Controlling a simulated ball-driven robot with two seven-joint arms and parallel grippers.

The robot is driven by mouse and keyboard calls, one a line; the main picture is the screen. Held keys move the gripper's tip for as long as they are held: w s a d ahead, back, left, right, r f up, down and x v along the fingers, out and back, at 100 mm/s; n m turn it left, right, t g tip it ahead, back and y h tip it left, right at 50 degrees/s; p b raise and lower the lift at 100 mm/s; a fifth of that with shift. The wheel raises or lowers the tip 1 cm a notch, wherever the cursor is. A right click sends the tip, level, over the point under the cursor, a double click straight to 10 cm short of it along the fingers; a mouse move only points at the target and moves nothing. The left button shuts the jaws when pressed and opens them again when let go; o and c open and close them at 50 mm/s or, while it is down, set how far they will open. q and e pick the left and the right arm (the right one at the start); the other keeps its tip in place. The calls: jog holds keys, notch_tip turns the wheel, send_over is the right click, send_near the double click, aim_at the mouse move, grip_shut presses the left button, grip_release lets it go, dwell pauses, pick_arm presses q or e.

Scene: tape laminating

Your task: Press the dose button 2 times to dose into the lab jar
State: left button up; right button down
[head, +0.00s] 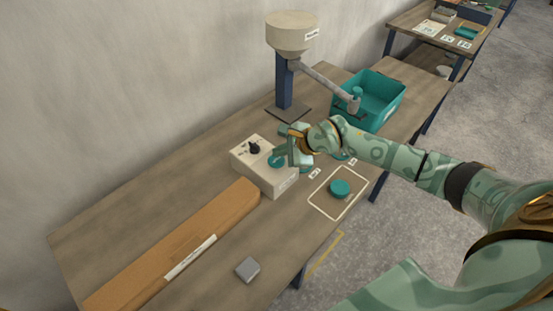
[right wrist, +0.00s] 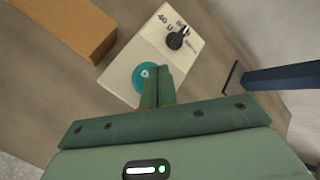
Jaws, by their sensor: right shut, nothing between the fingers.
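The dose button is a teal round button (head: 273,161) on the cream control box (head: 252,165). It also shows in the right wrist view as a teal disc (right wrist: 141,79) with a pale mark. My right gripper (head: 284,160) is shut and empty, its fingertips at the button; in the right wrist view the fingertips (right wrist: 157,70) overlap the button's edge. I cannot tell whether they touch it. A black dial (right wrist: 177,39) sits on the same box. I cannot make out the lab jar clearly; my right gripper and forearm cover the area beyond the box. My left gripper is not in view.
A hopper (head: 292,33) on a blue post, with a grey outlet tube, stands behind. A teal bin (head: 378,101) is at the back right. A teal round lid (head: 340,188) lies in a marked outline. A long cardboard box (head: 180,245) and a grey block (head: 248,269) lie nearer.

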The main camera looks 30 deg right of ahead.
aim_at(280, 161)
dwell(0.7)
jog(key=shift+f, duration=0.4)
jog(key=shift+f+b, duration=0.5)
jog(key=shift+f, duration=0.05)
dwell(0.5)
jog(key=shift+r, duration=0.1)
jog(key=shift+r+p, duration=0.8)
jog(key=shift+r, duration=0.1)
notch_tip(280, 161, up, 5)
jog(key=p, duration=0.4)
dwell(0.4)
